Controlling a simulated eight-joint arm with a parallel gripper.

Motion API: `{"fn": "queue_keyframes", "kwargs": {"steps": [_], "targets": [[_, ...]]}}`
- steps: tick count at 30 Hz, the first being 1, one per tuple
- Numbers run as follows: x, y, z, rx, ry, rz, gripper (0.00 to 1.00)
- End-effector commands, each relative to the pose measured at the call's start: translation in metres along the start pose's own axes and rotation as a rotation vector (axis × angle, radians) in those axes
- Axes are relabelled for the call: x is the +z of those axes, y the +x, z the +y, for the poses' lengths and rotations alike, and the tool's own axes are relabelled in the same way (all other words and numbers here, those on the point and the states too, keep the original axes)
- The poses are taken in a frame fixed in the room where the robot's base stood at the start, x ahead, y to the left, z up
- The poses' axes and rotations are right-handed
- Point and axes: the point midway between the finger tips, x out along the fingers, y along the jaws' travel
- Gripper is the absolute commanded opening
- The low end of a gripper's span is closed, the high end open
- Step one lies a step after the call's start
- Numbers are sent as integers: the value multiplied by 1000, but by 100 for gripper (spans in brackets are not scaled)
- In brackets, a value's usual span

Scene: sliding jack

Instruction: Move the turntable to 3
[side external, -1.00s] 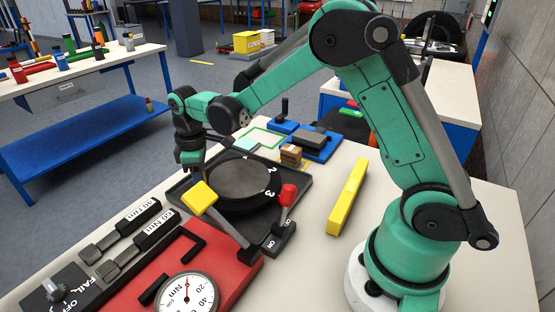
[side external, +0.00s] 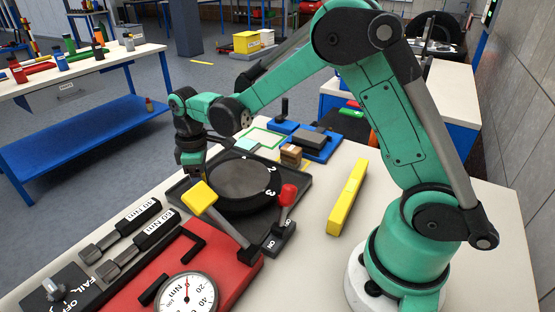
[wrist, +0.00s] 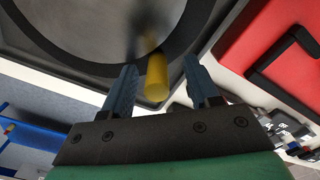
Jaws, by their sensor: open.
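The turntable (side external: 240,183) is a round black disc on a dark square base plate (side external: 296,196). White marks 2 and 3 show at its right side in the side view. In the wrist view the turntable's dark rim (wrist: 85,68) curves across the top. A yellow cylindrical peg (wrist: 157,78) stands at the rim, between my gripper's two fingers. My gripper (wrist: 159,66) is open, with a gap visible on each side of the peg. In the side view my gripper (side external: 193,172) points down at the turntable's left edge; its fingertips are partly hidden behind a yellow paddle.
A red-knobbed lever (side external: 287,195) stands to the right of the turntable. A red box with a gauge (side external: 187,301) lies in front. A yellow bar (side external: 347,197) lies on the right.

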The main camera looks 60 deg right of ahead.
Motion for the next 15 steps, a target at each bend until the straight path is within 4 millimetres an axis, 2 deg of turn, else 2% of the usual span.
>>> {"fn": "queue_keyframes", "kwargs": {"steps": [4, 9, 15], "targets": [[0, -8, 0, 1, 0, 0, 54], [0, -33, 0, 0, 0, 0, 54], [0, -53, 0, 0, 0, 0, 54]]}}
